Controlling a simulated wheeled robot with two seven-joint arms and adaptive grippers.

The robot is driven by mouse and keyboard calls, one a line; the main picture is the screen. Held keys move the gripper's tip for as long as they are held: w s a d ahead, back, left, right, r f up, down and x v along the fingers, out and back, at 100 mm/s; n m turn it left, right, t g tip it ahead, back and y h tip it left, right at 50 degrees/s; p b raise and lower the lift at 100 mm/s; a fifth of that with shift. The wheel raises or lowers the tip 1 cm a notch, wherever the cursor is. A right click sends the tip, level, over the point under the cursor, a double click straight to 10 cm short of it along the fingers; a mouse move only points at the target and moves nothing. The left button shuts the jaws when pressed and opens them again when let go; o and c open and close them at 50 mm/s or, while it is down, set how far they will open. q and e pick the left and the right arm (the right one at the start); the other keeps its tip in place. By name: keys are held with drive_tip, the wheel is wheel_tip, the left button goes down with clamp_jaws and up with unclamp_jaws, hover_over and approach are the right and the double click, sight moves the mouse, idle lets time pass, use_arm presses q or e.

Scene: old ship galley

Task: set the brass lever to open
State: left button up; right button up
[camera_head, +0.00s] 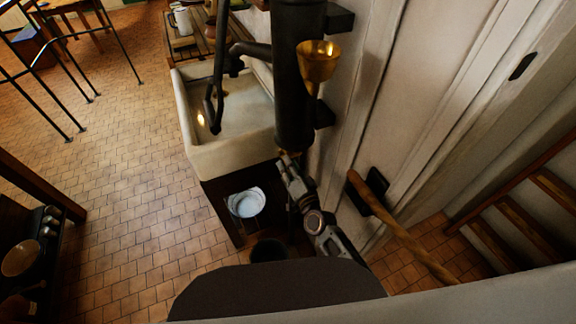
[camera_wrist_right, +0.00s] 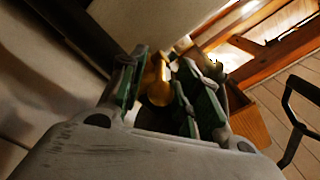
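My right gripper (camera_head: 287,162) is at the foot of the black pump column (camera_head: 294,95), pointing up at it in the head view. A small brass piece shows there just above the fingertips; it looks like the brass lever, mostly hidden. In the right wrist view a rounded brass part (camera_wrist_right: 157,82) stands between the two green-lined fingers of the gripper (camera_wrist_right: 160,68). The fingers are apart, with a dark gap beside the brass; whether one finger touches it I cannot tell. The lever's setting is not readable. My left gripper is not in view.
A brass cup (camera_head: 317,62) is on the column's right side. A pale stone sink (camera_head: 228,150) stands left of the column, with a white bowl (camera_head: 246,203) below. A wooden handrail (camera_head: 405,235) and steps are at the right.

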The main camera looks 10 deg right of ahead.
drive_tip(key=shift+w+a, duration=0.1)
drive_tip(key=shift+w, duration=0.1)
clamp_jaws()
idle(0.3)
drive_tip(key=shift+f, duration=0.1)
